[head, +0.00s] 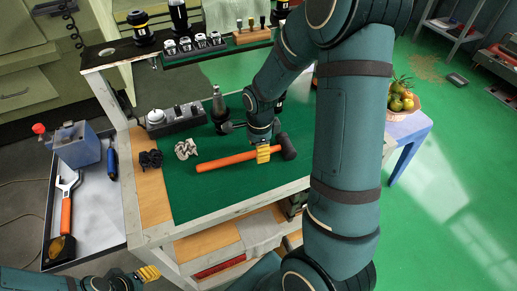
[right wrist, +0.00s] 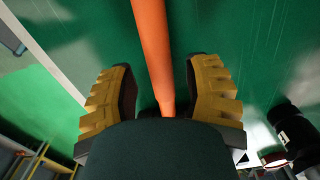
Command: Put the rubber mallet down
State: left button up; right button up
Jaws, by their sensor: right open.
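The rubber mallet has an orange handle (head: 225,161) and a black head (head: 288,147). In the head view it appears to lie on the green mat (head: 210,205) of the cart top, its handle pointing left. My right gripper (head: 263,154) is over the handle close to the head. In the right wrist view the orange handle (right wrist: 150,45) runs between the open yellow fingers (right wrist: 160,95), with a gap on both sides. The mallet head is hidden there. My left gripper (head: 148,273) is low at the left, away from the mallet; its opening is unclear.
A side tray (head: 92,205) holds tools. The mat's front is clear.

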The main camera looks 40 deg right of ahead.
notch_tip(320, 180, up, 12)
jog(key=shift+f, duration=0.2)
